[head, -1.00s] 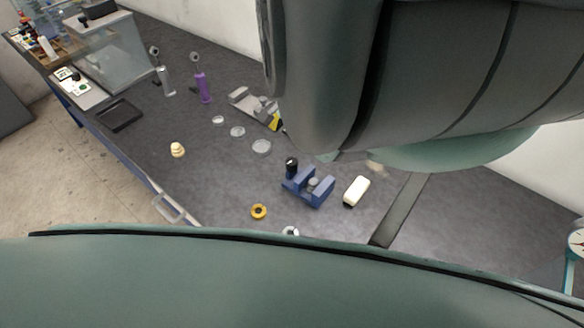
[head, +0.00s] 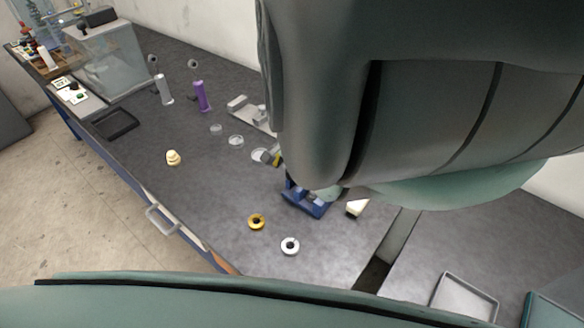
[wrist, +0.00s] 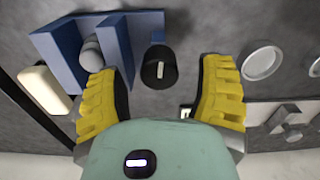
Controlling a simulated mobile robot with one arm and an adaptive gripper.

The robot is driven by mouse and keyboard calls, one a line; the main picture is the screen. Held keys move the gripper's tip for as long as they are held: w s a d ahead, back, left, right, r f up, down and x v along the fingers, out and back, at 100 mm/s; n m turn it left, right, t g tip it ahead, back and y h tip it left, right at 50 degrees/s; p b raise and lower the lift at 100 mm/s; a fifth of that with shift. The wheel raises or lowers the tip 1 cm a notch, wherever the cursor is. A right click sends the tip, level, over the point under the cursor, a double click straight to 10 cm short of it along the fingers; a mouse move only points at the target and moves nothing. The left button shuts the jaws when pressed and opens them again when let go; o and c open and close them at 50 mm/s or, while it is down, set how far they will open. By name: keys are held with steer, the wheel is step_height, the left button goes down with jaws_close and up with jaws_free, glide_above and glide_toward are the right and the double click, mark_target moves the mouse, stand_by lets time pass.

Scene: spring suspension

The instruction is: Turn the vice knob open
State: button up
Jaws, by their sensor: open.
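The blue vice (head: 308,203) stands on the dark bench, partly hidden behind my arm in the head view. In the wrist view the vice (wrist: 68,45) is at the upper left, with a grey rounded part (wrist: 92,53) between its jaws. Its black knob (wrist: 158,68) with a light bar mark sits at the upper middle. My gripper (wrist: 160,92) is open, with its yellow ribbed fingers on the left and right of the knob in the picture. The fingers look apart from the knob. In the head view only a yellow bit of my gripper (head: 277,159) shows.
A white block (head: 357,207) lies just right of the vice. A yellow ring (head: 256,222) and a white ring (head: 290,246) lie in front. Clear round dishes (head: 236,141) and a grey device (head: 250,112) are behind.

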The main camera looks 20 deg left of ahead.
steer(key=shift+f, duration=0.45)
steer(key=shift+o, duration=0.5)
jaws_close()
